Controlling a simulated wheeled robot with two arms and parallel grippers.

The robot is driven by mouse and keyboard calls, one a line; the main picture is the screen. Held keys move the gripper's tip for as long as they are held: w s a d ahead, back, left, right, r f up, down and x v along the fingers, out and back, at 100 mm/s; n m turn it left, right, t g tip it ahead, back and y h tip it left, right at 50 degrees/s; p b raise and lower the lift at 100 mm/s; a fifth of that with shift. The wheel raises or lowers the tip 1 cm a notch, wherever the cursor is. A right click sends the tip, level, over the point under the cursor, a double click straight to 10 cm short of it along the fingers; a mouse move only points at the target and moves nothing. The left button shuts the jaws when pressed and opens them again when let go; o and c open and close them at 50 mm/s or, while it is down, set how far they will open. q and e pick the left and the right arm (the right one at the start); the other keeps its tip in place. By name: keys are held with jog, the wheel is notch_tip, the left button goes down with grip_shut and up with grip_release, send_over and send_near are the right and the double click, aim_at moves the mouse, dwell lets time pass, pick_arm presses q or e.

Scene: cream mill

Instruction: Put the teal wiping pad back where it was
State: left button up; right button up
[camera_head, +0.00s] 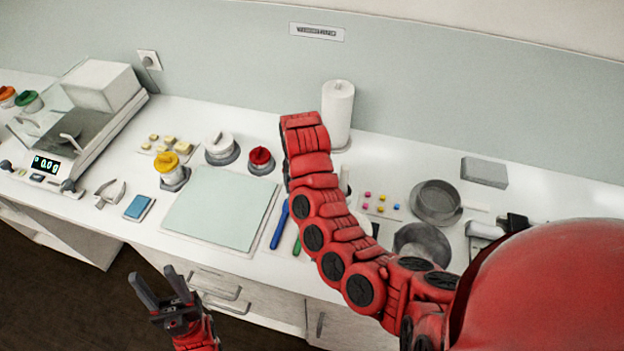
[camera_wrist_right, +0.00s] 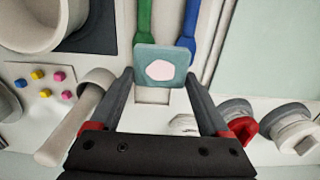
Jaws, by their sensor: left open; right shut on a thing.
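The teal wiping pad (camera_wrist_right: 143,54), a small square with a pale pinkish-white patch on its face, is between the fingertips of my right gripper (camera_wrist_right: 160,76) in the right wrist view. The gripper is shut on it. A pale square outline (camera_wrist_right: 152,96) shows on the counter just below the pad in that view. How high the pad is above the counter I cannot tell. In the head view my right arm hides the right gripper and the pad. My left gripper (camera_head: 163,287) is open and empty, in front of the counter at the lower left.
Blue (camera_head: 279,225) and green (camera_head: 297,245) tools lie beside a pale green mat (camera_head: 220,208). A white paper roll (camera_head: 338,112) stands behind my arm. Jars, a blue pad (camera_head: 138,207) and a scale (camera_head: 80,130) are left; grey bowls (camera_head: 436,201) are right.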

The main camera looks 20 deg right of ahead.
jog(key=w+d+b, duration=0.2)
jog(key=w+d, duration=0.1)
jog(key=w+d+f+b, duration=0.1)
jog(key=w, duration=0.1)
jog(key=shift+w+d+b, duration=0.2)
jog(key=shift+d+b, duration=0.1)
jog(key=shift+b, duration=0.1)
jog(key=shift+w+d+b, duration=0.2)
jog(key=shift+w+b, duration=0.1)
jog(key=shift+b, duration=0.1)
jog(key=shift+s+f+p, duration=0.1)
jog(key=shift+f+p, duration=0.05)
jog(key=shift+p, duration=0.75)
notch_tip(320, 180, down, 2)
jog(key=shift+f+p, duration=0.25)
jog(key=shift+p, duration=0.25)
jog(key=shift+f, duration=0.45)
jog(key=o, duration=1.2)
jog(key=shift+r, duration=0.1)
jog(key=shift+c, duration=0.2)
jog(key=shift+r, duration=0.15)
jog(key=shift+w+r+b, duration=0.2)
jog(key=shift+r+b, duration=0.05)
jog(key=shift+b, duration=0.1)
notch_tip(320, 180, up, 2)
jog(key=shift+r+b, duration=0.25)
jog(key=shift+b, duration=0.35)
notch_tip(320, 180, up, 9)
jog(key=p, duration=0.2)
